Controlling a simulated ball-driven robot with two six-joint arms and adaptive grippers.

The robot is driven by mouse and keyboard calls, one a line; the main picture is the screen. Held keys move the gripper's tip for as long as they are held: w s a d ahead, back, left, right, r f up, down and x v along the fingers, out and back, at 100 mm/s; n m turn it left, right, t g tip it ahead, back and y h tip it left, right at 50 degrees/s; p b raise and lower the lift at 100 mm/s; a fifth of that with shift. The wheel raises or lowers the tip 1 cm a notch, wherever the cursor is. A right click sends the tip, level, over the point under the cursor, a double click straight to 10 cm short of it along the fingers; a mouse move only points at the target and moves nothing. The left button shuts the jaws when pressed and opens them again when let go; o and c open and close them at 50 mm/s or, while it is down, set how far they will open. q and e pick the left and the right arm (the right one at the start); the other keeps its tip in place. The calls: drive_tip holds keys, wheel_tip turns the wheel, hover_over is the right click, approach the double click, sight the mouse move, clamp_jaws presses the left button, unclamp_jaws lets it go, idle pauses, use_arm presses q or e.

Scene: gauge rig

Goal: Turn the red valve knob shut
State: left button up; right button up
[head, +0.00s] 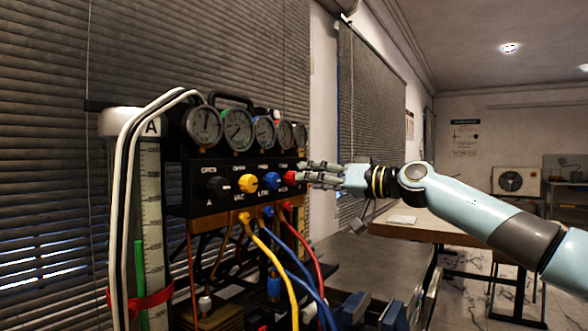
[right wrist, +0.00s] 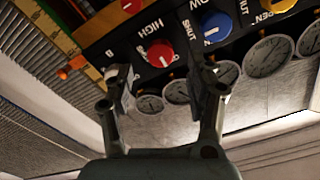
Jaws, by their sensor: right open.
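The red valve knob (head: 290,177) is at the right end of the row of knobs on the gauge panel's front. In the right wrist view the red knob (right wrist: 160,53) sits beside the word HIGH, seen between my fingers. My right gripper (head: 304,174) comes from the right, open, with its fingertips close to the red knob. In the right wrist view the right gripper (right wrist: 153,62) has its fingers spread apart. Whether they touch the knob I cannot tell. My left gripper is not in view.
Blue (head: 272,180), yellow (head: 248,183) and black (head: 218,187) knobs are left of the red one. Several gauges (head: 238,130) stand above. Yellow (head: 268,255), blue and red hoses hang below. A white-capped cylinder (head: 150,220) stands left.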

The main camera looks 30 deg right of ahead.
sight(294, 178)
drive_tip(key=p+x, duration=0.1)
drive_tip(key=x, duration=0.4)
drive_tip(key=shift+w+a, duration=0.2)
drive_tip(key=shift+w, duration=0.15)
clamp_jaws()
